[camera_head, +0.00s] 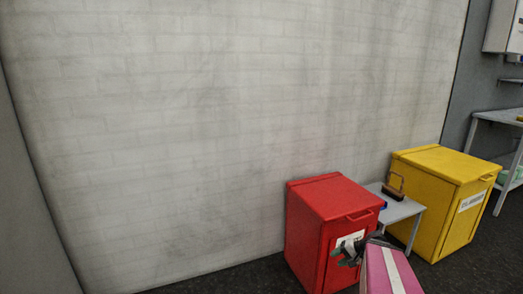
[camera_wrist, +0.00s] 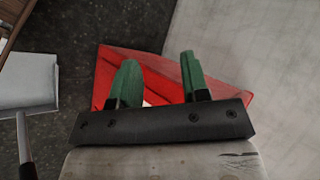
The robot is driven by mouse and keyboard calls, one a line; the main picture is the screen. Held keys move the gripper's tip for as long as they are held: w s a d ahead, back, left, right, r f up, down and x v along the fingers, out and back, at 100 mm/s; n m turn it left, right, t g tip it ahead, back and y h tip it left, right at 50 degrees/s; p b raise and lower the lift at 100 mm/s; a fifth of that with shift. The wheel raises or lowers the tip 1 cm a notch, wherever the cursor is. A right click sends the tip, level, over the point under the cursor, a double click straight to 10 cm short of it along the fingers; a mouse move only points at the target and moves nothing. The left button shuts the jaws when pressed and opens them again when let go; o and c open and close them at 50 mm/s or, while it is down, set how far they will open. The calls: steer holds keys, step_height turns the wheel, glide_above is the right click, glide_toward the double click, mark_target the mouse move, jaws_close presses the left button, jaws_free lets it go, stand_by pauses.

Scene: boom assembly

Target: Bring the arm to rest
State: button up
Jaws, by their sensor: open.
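My gripper (camera_wrist: 157,78) is open, its two green fingers apart with nothing between them in the wrist view. Beyond the fingers lies part of the red cabinet (camera_wrist: 172,72). In the head view my gripper (camera_head: 340,255) is small and dark, in front of the lower front of the red cabinet (camera_head: 318,205). My pink arm link with a white stripe is at the bottom right of the cabinet. Whether the gripper touches the cabinet cannot be told.
A small grey table (camera_head: 408,210) stands between the red cabinet and a yellow cabinet (camera_head: 445,190). A brown-handled object (camera_head: 394,188) sits on the table. A pale brick wall (camera_head: 200,120) is behind. A grey shelf unit (camera_head: 500,118) is at the far right. Dark floor (camera_head: 235,280) is clear left of the red cabinet.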

steer(key=s+a+r+n+g+h, duration=0.1)
steer(key=a+n+h, duration=0.1)
steer(key=a+h, duration=0.2)
steer(key=s+a+r+n+g+h, duration=0.1)
steer(key=a+r+n+g+h, duration=0.1)
steer(key=a, duration=0.7)
steer(key=shift+s+r+n+g+h, duration=0.3)
steer(key=shift+n+h, duration=0.4)
steer(key=shift+h, duration=0.7)
